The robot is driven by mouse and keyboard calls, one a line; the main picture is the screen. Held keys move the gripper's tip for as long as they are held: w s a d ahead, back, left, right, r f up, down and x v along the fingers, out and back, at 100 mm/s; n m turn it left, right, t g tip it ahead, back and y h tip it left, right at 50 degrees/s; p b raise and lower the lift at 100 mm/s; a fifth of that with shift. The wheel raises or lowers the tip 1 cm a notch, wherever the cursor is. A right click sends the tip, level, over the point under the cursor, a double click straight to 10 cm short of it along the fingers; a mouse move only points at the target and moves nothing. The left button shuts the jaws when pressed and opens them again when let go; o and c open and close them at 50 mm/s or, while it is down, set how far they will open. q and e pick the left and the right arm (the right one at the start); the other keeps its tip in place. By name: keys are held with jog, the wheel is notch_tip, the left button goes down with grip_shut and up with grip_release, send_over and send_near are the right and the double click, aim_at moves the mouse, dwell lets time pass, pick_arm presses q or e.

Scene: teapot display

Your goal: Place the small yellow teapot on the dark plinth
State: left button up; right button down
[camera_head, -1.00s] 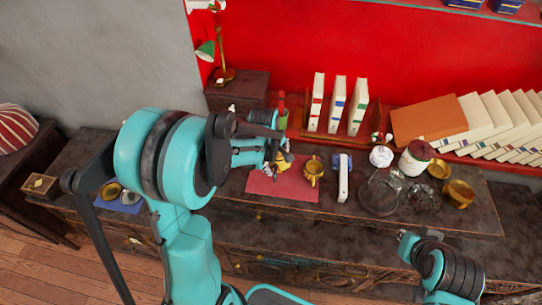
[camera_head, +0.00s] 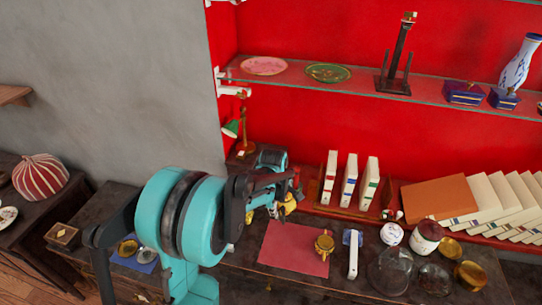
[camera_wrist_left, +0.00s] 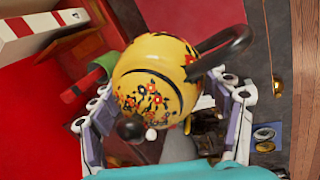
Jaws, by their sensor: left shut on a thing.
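The small yellow teapot (camera_wrist_left: 158,78) has red and black flower patterns, a dark knob and a dark curved handle. My left gripper (camera_wrist_left: 166,92) is shut on it, one finger on each side. In the head view the teapot (camera_head: 289,203) shows as a little yellow beyond the gripper (camera_head: 277,207), past the far left edge of the red mat. A dark block (camera_head: 238,164) under the green lamp seems to be the plinth; my left arm hides much of it. My right gripper is out of view.
Upright white books (camera_head: 349,180) stand to the right of the gripper. The green lamp (camera_head: 231,128) stands close behind it. Glass dishes (camera_head: 390,270) and jars crowd the right side.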

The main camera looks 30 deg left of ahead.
pick_arm(q)
jog(key=w+a+r+n+p, duration=0.25)
jog(key=a+r+p, duration=0.2)
jog(key=a, duration=0.75)
jog(key=shift+m+y, duration=0.25)
jog(key=shift+y, duration=0.05)
jog(key=w+a, duration=0.1)
jog(key=w, duration=0.4)
jog(key=w+a, duration=0.2)
jog(key=w, duration=0.4)
jog(key=w+a, duration=0.1)
jog(key=w, duration=0.5)
jog(key=shift+a, duration=0.2)
jog(key=shift+w+a+p, duration=0.1)
jog(key=shift+w+p, duration=0.2)
jog(key=shift+w, duration=0.1)
notch_tip(320, 180, down, 4)
jog(key=shift+r, duration=0.15)
jog(key=shift+r, duration=0.1)
